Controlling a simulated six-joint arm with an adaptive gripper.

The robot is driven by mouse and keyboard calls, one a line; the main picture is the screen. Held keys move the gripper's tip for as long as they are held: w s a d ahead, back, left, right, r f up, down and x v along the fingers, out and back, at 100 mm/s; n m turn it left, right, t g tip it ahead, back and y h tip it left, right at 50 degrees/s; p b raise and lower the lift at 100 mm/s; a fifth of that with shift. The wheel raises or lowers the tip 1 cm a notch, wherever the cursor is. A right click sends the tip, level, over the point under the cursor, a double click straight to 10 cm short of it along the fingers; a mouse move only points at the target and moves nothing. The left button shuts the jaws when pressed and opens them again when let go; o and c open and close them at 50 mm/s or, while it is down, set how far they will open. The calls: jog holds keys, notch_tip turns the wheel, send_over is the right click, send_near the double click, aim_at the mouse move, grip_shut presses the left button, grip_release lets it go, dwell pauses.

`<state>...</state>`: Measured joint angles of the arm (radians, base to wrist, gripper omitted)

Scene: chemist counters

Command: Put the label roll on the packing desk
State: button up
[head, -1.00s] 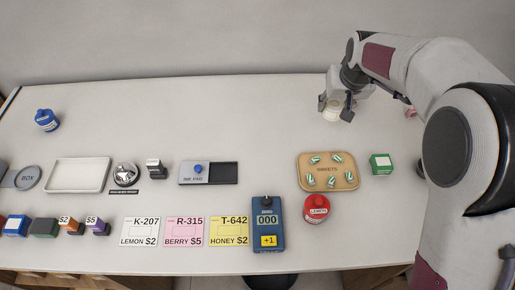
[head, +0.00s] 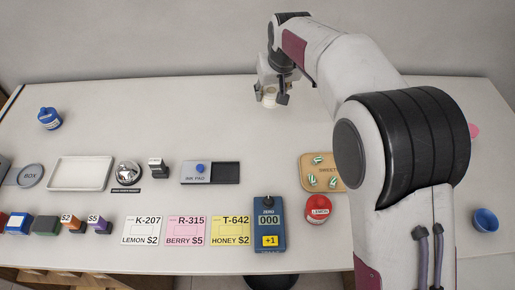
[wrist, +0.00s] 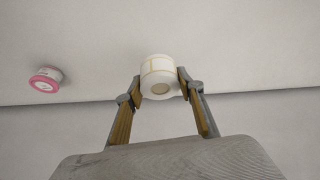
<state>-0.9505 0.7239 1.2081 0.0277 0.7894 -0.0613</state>
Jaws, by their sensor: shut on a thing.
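The label roll (wrist: 158,66) is a white roll with a pale brown core, held between my two fingertips in the wrist view. My gripper (wrist: 160,84) is shut on it. In the head view my gripper (head: 271,97) is over the back middle of the long pale counter (head: 180,110), and the roll (head: 269,101) shows only partly between the fingers. The roll looks to be held above the counter, but the height is hard to judge. No surface is marked as the packing desk, so I cannot tell which it is.
The back-left counter is mostly clear.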

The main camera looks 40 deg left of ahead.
jog(key=shift+f, duration=2.5)
jog(key=shift+f, duration=2.5)
jog(key=shift+f, duration=0.1)
jog(key=o, duration=1.2)
jog(key=shift+v, duration=6.1)
